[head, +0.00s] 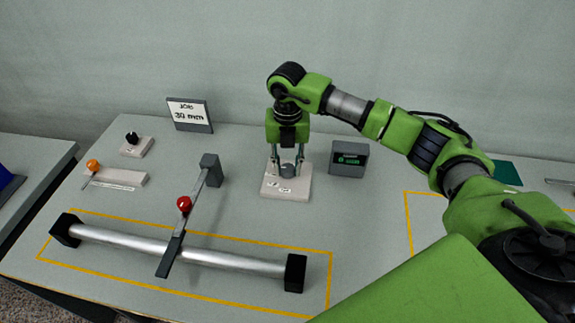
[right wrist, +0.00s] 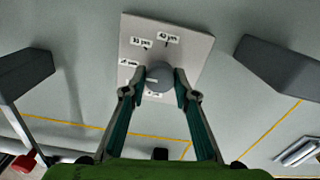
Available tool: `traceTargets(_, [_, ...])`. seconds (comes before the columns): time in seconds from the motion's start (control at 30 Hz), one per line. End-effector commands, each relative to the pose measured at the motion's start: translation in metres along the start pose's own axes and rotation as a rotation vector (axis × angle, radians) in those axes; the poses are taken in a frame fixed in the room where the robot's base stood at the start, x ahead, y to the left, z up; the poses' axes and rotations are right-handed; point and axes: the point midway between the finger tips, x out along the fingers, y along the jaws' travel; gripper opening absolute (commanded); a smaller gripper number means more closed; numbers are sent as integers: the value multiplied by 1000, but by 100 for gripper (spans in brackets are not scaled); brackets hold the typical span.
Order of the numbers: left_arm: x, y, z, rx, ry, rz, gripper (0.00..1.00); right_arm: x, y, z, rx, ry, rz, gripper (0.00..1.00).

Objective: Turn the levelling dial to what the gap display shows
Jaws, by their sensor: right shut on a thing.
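The levelling dial is a grey round knob (head: 288,170) on a pale square plate (head: 270,188). In the right wrist view the knob (right wrist: 160,77) sits mid-plate, with small white value labels around it, too small to read surely. A pale mark shows on the knob's left side. My right gripper (head: 287,163) comes from above, its fingers shut on either side of the knob. The gap display (head: 349,159) is a dark box right of the plate with a green readout that is too small to read. My left gripper is not in view.
A roller (head: 235,262) lies in a yellow outline at the front, under a bar with a red knob (head: 184,204). A job sign (head: 190,114), a black-knobbed block (head: 135,146) and an orange-tipped lever (head: 93,165) stand at left. A green pad (head: 507,173) lies at right.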

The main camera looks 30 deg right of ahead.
Motion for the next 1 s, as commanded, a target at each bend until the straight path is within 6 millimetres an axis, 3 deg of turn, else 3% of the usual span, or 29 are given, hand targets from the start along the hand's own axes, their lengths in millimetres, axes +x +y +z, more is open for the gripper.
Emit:
traceTargets(0.03, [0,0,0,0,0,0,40,-2,0,2,1,-4,2,32])
traceTargets(0.1, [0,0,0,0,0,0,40,-2,0,1,1,-4,2,44])
traceTargets(0.53, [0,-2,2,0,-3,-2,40,-9,0,1,0,-3,2,44])
traceTargets(1.0, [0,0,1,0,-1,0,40,-100,0,1,0,-5,4,44])
